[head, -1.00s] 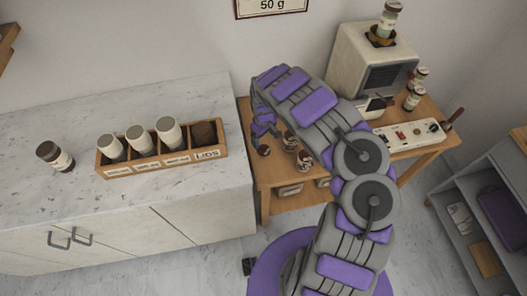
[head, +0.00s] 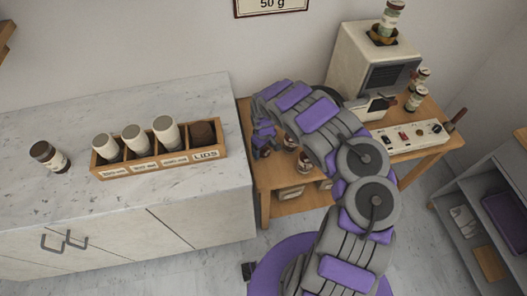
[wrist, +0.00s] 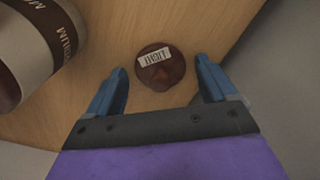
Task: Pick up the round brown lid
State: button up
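The round brown lid (wrist: 161,68) lies on the wooden table (wrist: 205,25), with a small white label and a raised knob on it. In the wrist view it sits between and slightly beyond the fingertips of my gripper (wrist: 160,73). The fingers are apart, with gaps on both sides of the lid. In the head view my gripper (head: 264,142) is low over the table's left end and largely hides the lid.
A jar marked MEDIUM (wrist: 38,45) stands close left of the lid. The wooden box (head: 135,168) on the marble counter (head: 60,110) holds cups and dark lids. A grinder (head: 355,60) and a switch panel (head: 420,134) stand at right.

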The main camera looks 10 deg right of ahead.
jog(key=c, duration=1)
jog(key=shift+r, duration=0.1)
